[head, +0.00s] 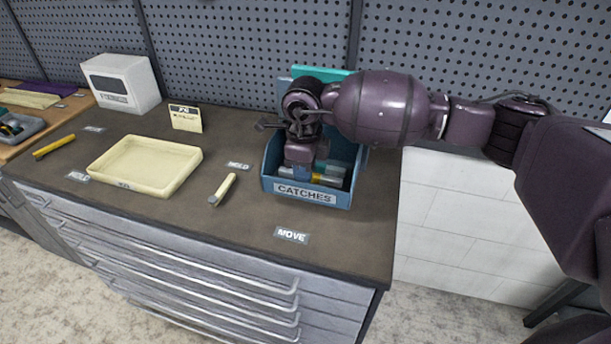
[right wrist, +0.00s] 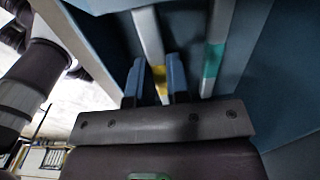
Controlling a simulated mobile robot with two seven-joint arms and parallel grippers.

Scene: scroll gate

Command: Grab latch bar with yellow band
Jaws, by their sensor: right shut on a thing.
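The latch bar with the yellow band (right wrist: 160,78) lies in the blue CATCHES bin (head: 305,193). In the right wrist view it is a pale bar running between my two blue fingers, with the yellow band close to the fingertips. My right gripper (right wrist: 157,80) is shut on it, reaching down into the bin; in the head view the gripper (head: 302,158) hides part of the bin's inside. Another pale bar with a teal band (right wrist: 213,58) lies to the right, apart from the fingers. My left gripper is not in view.
A cream tray (head: 148,187) stands left on the brown bench top. A pale bar (head: 223,189) lies between tray and bin. A small card stand (head: 186,117) and a white box (head: 121,82) stand behind. The bench near the MOVE label (head: 291,235) is clear.

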